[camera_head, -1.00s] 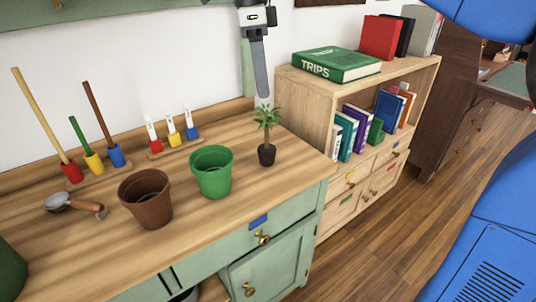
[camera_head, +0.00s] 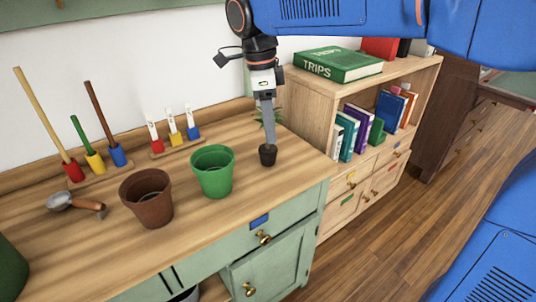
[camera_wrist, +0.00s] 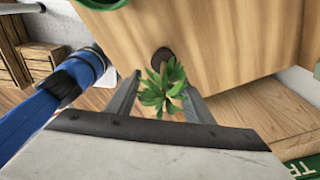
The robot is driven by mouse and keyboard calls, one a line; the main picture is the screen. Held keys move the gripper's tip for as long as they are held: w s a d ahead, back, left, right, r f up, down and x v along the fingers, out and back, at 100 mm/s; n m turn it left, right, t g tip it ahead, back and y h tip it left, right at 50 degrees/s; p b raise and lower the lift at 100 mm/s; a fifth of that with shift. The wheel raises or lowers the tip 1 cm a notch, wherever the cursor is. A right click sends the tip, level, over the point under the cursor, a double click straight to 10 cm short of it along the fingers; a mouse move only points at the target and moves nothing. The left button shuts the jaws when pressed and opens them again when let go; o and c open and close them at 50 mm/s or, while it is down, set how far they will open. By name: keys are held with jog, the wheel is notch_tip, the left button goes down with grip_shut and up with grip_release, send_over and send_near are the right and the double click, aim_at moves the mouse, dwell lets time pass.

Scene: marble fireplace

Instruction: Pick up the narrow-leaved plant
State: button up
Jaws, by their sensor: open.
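The narrow-leaved plant (camera_head: 267,155) stands upright in a small black pot on the wooden bench top, right of the green pot. My gripper (camera_head: 268,144) points down at it in the head view and hides most of its stem and leaves. In the wrist view the green leaves of the plant (camera_wrist: 164,86) show between the two grey fingers of my gripper (camera_wrist: 162,88), with the dark pot beyond them. The fingers are apart, with the leaves between them. I cannot tell whether either finger touches the plant.
A green pot (camera_head: 212,173) and a brown pot (camera_head: 147,198) stand to the left on the bench (camera_head: 210,230). A bookshelf (camera_head: 310,100) with a green book (camera_head: 338,64) stands close on the right.

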jog(key=shift+f, duration=0.3)
jog(key=shift+c, duration=0.6)
jog(key=c, duration=1)
grip_shut()
jog(key=shift+r, duration=0.15)
